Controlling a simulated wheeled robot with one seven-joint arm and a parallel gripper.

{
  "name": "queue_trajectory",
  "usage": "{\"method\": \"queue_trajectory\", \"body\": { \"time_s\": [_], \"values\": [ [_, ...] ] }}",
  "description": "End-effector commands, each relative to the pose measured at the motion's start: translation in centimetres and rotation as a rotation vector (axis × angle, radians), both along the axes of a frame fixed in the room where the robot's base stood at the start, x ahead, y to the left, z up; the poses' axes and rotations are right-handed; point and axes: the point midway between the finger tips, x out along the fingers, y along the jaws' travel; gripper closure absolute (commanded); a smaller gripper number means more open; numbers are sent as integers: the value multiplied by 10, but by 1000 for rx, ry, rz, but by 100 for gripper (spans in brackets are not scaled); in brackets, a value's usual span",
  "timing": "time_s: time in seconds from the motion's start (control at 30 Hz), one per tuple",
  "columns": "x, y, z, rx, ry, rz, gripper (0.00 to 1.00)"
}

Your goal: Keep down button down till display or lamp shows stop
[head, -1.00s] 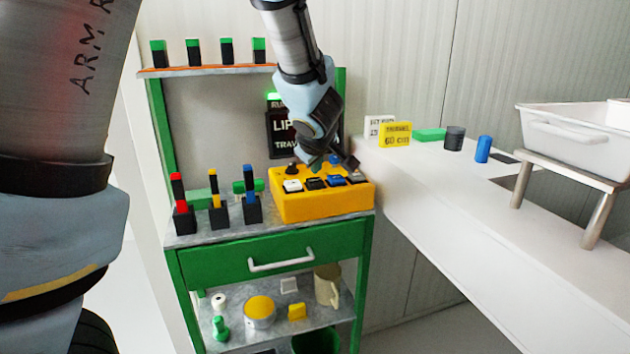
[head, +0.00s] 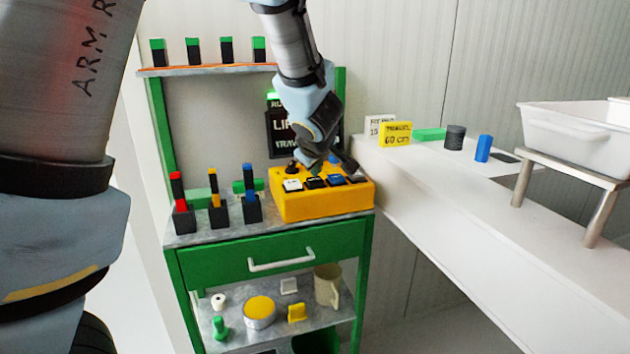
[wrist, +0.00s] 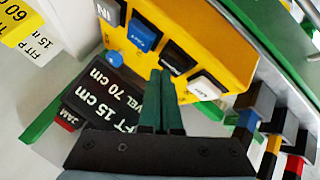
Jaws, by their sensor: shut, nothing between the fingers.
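The yellow button box (head: 322,204) stands on the green cart's top. Its row has a white button (head: 292,185), a black button (head: 315,183), a blue button (head: 336,179) and a grey one (head: 356,179); their labels are mostly unreadable. My gripper (wrist: 161,74) is shut and empty, its dark green fingertips close by the black button (wrist: 175,58) in the wrist view. I cannot tell whether they touch it. The black display (wrist: 100,90) partly reads 15 cm and 70 cm.
Three coloured levers (head: 214,201) stand left of the box. A yellow sign (head: 395,134) reads travel 60 cm. The white bench (head: 450,200) on the right carries small blocks and a white tub (head: 575,130) on a stand.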

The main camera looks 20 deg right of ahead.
Motion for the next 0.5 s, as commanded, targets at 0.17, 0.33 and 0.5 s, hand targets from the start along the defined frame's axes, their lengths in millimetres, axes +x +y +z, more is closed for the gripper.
{"method": "queue_trajectory", "body": {
  "time_s": [0.17,0.33,0.5],
  "values": [
    [0,0,0,0,0,0,100],
    [0,0,-2,0,0,0,100],
    [0,0,-4,0,0,0,100]
  ]
}}
